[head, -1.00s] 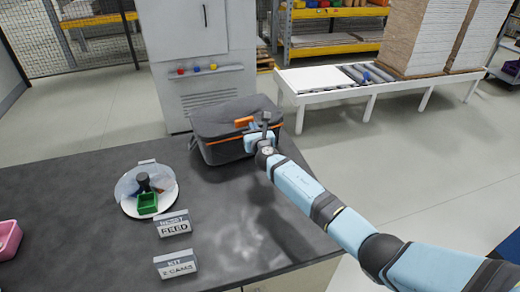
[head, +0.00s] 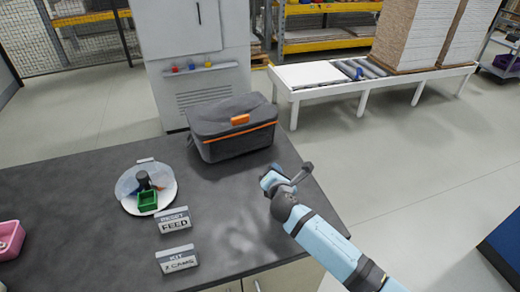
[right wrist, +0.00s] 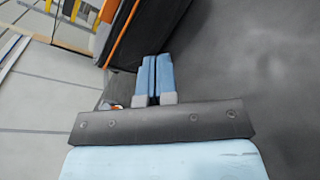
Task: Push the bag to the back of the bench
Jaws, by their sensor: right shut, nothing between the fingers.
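The bag (head: 233,129) is dark grey with an orange handle and orange trim. It stands upright at the back right of the dark bench (head: 90,215), near its back edge. My right gripper (head: 268,179) is to the right and in front of the bag, near the bench's right edge, apart from the bag in the head view. In the right wrist view, the blue fingers (right wrist: 154,78) are together and empty, with the bag (right wrist: 142,28) beyond them. My left gripper is not in view.
Two label signs, one reading FEED (head: 174,221) and another (head: 178,259), are in front. A pink bin (head: 9,239) is at far left. A grey cabinet (head: 200,60) stands behind the bench.

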